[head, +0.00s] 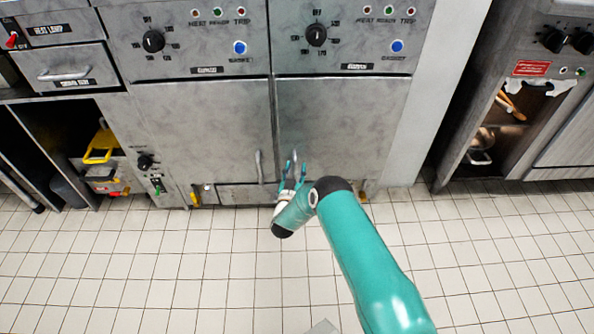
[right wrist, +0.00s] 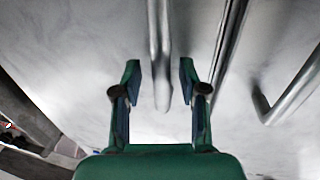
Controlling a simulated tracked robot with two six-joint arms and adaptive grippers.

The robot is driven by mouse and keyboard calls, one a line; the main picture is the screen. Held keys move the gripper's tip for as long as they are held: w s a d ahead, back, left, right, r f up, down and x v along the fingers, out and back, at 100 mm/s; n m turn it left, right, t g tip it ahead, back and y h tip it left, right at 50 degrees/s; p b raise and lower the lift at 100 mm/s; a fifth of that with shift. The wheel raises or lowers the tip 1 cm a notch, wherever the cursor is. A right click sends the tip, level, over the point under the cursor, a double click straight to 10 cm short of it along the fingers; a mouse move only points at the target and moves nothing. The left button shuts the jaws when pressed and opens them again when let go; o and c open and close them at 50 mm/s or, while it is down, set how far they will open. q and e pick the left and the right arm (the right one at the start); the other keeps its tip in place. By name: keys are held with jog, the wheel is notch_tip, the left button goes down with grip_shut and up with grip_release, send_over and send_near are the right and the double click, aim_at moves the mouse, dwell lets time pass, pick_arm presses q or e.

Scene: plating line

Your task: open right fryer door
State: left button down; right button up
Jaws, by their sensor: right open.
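The right fryer door (head: 345,125) is a grey metal panel under the right control panel, and it looks shut. Its upright bar handle (head: 294,156) is near the door's left edge. My right gripper (head: 296,168) is at this handle, with its fingers open. In the right wrist view, the handle (right wrist: 158,50) runs down between the two open fingers of the gripper (right wrist: 160,80). A gap shows on both sides of the bar, and the fingers do not appear to touch it. My left gripper is out of view.
The left fryer door (head: 205,125) is shut, its handle (head: 259,167) close beside the right one; this handle also shows in the right wrist view (right wrist: 290,92). An open cabinet (head: 487,140) stands at the right. The tiled floor (head: 180,270) in front is clear.

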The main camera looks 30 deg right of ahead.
jog(key=shift+w+d, duration=0.1)
grip_shut()
dwell(0.3)
